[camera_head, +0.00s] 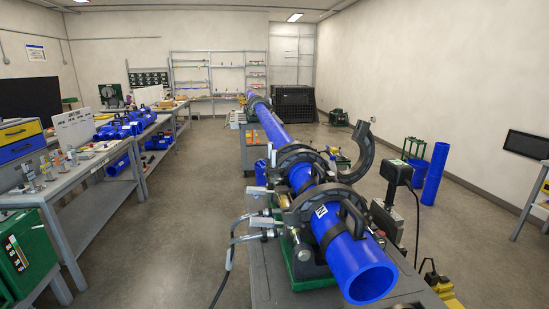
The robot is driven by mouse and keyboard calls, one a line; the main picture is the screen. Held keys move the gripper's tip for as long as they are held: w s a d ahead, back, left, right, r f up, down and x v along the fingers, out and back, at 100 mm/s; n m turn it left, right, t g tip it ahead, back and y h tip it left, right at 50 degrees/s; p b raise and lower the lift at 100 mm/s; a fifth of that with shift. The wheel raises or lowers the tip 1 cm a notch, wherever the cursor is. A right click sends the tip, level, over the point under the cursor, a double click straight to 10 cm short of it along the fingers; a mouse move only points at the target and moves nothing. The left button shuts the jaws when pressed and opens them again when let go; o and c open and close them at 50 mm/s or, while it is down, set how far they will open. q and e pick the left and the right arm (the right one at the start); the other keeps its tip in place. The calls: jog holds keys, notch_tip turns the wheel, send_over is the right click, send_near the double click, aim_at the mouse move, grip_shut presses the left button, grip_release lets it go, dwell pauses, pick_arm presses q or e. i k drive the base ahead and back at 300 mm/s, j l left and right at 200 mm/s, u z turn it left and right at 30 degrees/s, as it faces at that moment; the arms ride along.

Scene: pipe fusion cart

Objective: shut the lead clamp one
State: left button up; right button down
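A long blue pipe (354,266) runs along the cart (268,272), its open end towards me. Black ring clamps hold it: the nearest clamp (318,199) arches over the pipe near its end, and another clamp (297,152) arches over it just behind. A black curved clamp half (361,152) stands swung open on the right side, apart from the pipe. I cannot tell by label which one is lead clamp one. Neither of my grippers is in view.
A dark box on a post (396,173) stands right of the pipe, with a cable hanging to the floor. Hydraulic hoses (233,238) loop on the left of the cart. Workbenches (88,176) line the left. Blue upright pipes (436,172) stand on the right. Floor between is clear.

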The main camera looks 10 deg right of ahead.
aim_at(366, 144)
jog(key=l, duration=1.5)
jog(key=i+l, duration=0.15)
jog(key=l, duration=1.35)
jog(key=k, duration=0.25)
